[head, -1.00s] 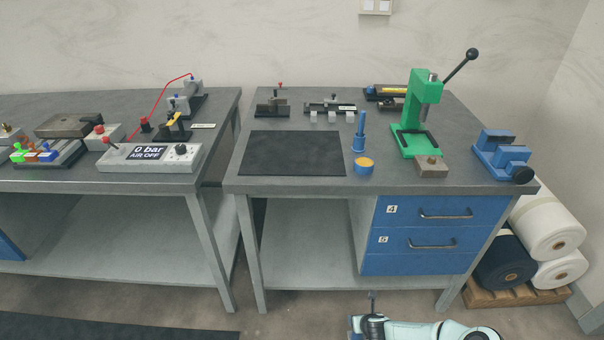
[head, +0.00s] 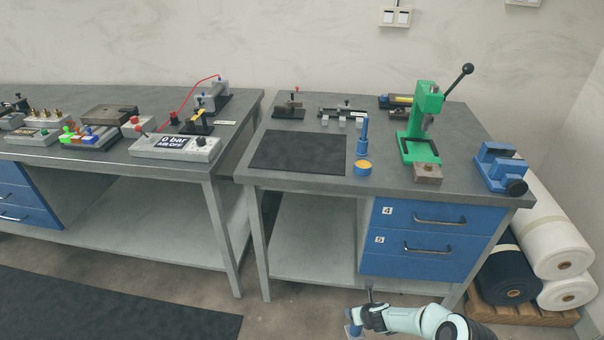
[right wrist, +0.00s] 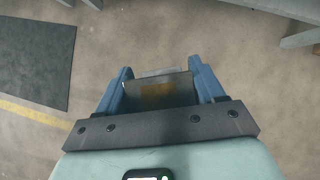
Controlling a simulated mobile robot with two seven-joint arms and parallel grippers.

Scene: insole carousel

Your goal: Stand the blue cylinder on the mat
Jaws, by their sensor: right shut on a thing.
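A black mat (head: 297,152) lies flat and bare on the right bench. To its right stand a blue upright piece with a narrow stem (head: 363,138) and a short blue round piece with a yellow top (head: 363,168), both off the mat. My right gripper (head: 360,318) is low in front of the bench, away from the mat. In the right wrist view its blue fingers are shut on a grey block-like thing (right wrist: 157,91) with a tan patch. I cannot tell whether this is the blue cylinder. My left gripper is out of view.
A green press (head: 421,135), a small metal block (head: 427,173) and a blue vise (head: 499,168) stand right of the mat. Small fixtures line the bench's back. The left bench holds a grey air box (head: 175,147). White and dark rolls lie at right.

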